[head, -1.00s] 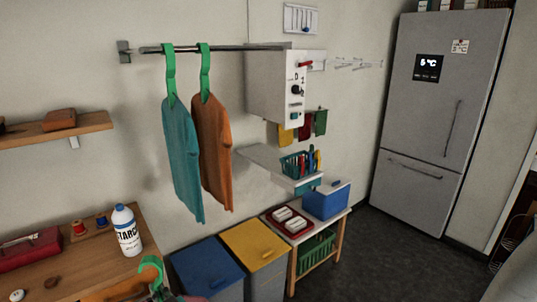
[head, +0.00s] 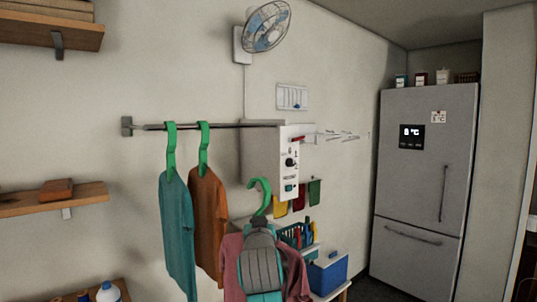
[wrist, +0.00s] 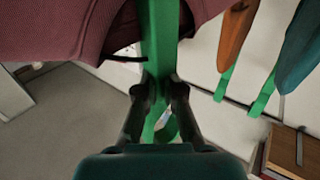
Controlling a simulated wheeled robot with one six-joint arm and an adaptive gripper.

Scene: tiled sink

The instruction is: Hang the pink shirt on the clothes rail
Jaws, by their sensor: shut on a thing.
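The pink shirt (head: 296,268) hangs on a green hanger (head: 261,192) at the lower middle of the head view. My gripper (wrist: 160,95) is shut on the green hanger's upright, seen in the wrist view; in the head view my gripper (head: 260,236) covers part of the shirt. The hanger's hook points up, free, and appears below the clothes rail (head: 225,125) in the picture. The rail runs from a wall bracket to a white box. A teal shirt (head: 176,235) and an orange shirt (head: 207,220) hang on its left half by green hangers.
The white control box (head: 291,165) stands at the rail's right end. A wall fan (head: 265,28) is above. A wooden shelf (head: 40,199) is at left. A blue box (head: 328,273) and a basket are below right. Bare rail shows right of the orange shirt.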

